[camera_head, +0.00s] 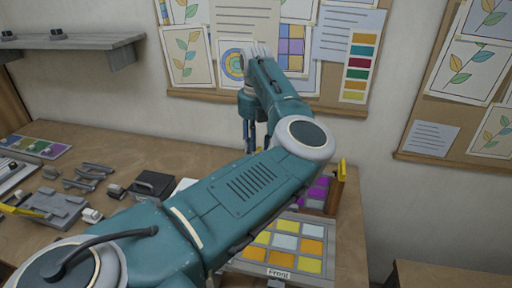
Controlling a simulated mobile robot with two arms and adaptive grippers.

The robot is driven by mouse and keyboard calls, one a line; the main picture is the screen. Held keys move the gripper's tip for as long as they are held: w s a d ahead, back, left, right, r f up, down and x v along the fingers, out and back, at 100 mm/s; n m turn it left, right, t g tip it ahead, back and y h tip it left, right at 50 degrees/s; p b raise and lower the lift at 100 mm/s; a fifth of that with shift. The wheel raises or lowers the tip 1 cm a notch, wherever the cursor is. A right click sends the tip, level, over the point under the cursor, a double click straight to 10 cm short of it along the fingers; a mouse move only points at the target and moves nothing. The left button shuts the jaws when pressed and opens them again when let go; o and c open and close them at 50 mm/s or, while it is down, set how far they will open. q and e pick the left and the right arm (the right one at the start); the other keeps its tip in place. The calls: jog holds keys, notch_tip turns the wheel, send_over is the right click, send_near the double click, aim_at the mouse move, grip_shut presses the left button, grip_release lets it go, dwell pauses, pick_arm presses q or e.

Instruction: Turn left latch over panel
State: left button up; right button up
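A panel of yellow, orange and pale squares (284,243) lies on the table at lower centre, with a "Front" label (279,274) at its near edge. Behind it, a brown wooden frame (335,192) stands around purple panes (318,190), with a small yellow piece (343,171) at its top right. I cannot make out a left latch; my arm covers the left part of the panel and frame. My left gripper (249,142) points down beyond the arm, above the back of the table. Its finger gap is unclear and I see nothing held. My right gripper is out of view.
Several grey tools and blocks (58,203) lie on the left of the table, with a black box (155,184) nearer the middle. A grey shelf (75,42) hangs at upper left. Pinboards with drawings (460,62) cover the wall. The table's right strip is bare.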

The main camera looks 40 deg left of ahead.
pick_arm(q)
jog(key=c, duration=0.4)
grip_shut()
